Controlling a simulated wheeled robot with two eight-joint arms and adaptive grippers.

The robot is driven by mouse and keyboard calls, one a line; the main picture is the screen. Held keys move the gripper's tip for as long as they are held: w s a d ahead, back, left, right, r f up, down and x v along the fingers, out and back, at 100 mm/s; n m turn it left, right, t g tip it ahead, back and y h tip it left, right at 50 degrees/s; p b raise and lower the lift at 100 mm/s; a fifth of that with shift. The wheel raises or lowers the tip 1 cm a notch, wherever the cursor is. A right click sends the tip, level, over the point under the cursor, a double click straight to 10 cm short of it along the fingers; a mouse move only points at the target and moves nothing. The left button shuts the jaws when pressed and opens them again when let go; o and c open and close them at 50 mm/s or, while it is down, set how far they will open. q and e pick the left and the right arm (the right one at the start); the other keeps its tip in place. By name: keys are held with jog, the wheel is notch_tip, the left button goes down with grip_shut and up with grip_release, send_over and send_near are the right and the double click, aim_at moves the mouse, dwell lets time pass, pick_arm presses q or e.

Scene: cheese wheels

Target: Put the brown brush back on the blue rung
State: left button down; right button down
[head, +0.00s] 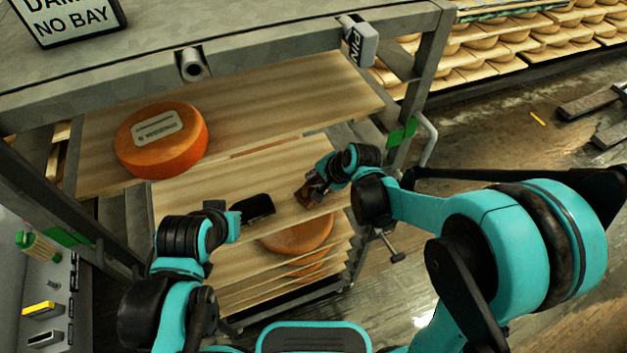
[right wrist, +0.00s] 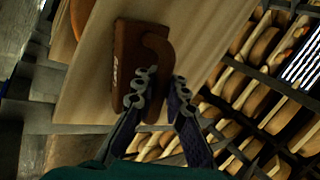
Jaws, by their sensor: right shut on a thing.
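The brown brush (head: 309,194) is in my right gripper (head: 322,180), over the pale wooden shelf board in the head view. In the right wrist view the brush (right wrist: 127,62) shows as a brown block with a curved handle part. The right gripper's fingers (right wrist: 160,92) are closed about its near end. My left gripper (head: 245,210) is over the same board, left of the brush; its dark end gives no clear view of the jaws. I cannot make out the blue rung with certainty.
An orange cheese wheel (head: 160,140) sits on the upper board, and another (head: 297,236) lies lower in the rack. A grey panel (head: 62,300) at far left carries a green-topped brush (head: 38,246) and a yellow item (head: 42,309). The floor (head: 480,150) right of the rack is partly clear.

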jog(key=shift+f, duration=0.1)
jog(key=c, duration=2)
grip_release()
jog(key=shift+f, duration=0.1)
jog(key=o, duration=0.4)
jog(key=shift+o, duration=0.2)
jog(key=shift+r, duration=0.3)
jog(key=p+v, duration=0.5)
jog(key=v, duration=0.7)
jog(key=s+d+r+n+t+h, duration=0.1)
jog(key=s+d+r+n+h, duration=0.1)
jog(key=s+d+n, duration=0.2)
jog(key=s+d+r+n+t+h, duration=0.1)
jog(key=s+d+n, duration=0.3)
jog(key=s+d, duration=0.4)
jog(key=shift+s+d+r+n+h, duration=0.25)
jog(key=shift+d+r+n+h, duration=0.25)
jog(key=shift+d+h, duration=0.35)
